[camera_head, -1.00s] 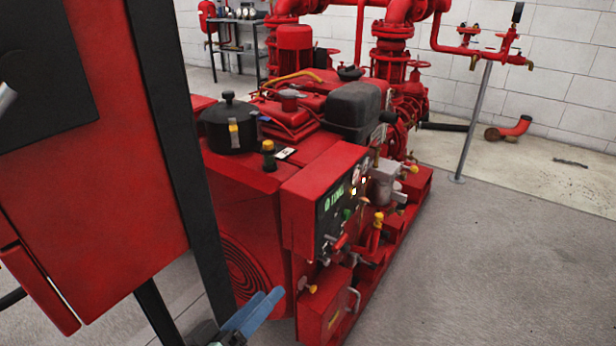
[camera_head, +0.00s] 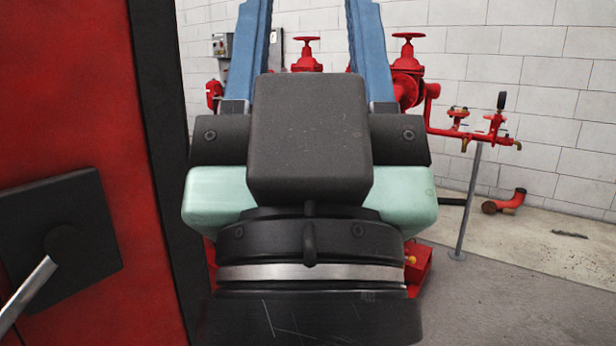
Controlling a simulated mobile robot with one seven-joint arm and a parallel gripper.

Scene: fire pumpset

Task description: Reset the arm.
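My gripper (camera_head: 308,12) fills the middle of the view, close to the camera. Its black and pale green body is at the centre, and two blue fingers point up and away. The fingers stand wide apart at the top edge, where their tips are cut off.
A red cabinet (camera_head: 75,130) with a dark plate and a metal handle (camera_head: 30,290) stands close on the left. Red valves (camera_head: 407,65) and a pipe stand (camera_head: 468,200) are behind. A red elbow pipe (camera_head: 505,203) lies by the white wall.

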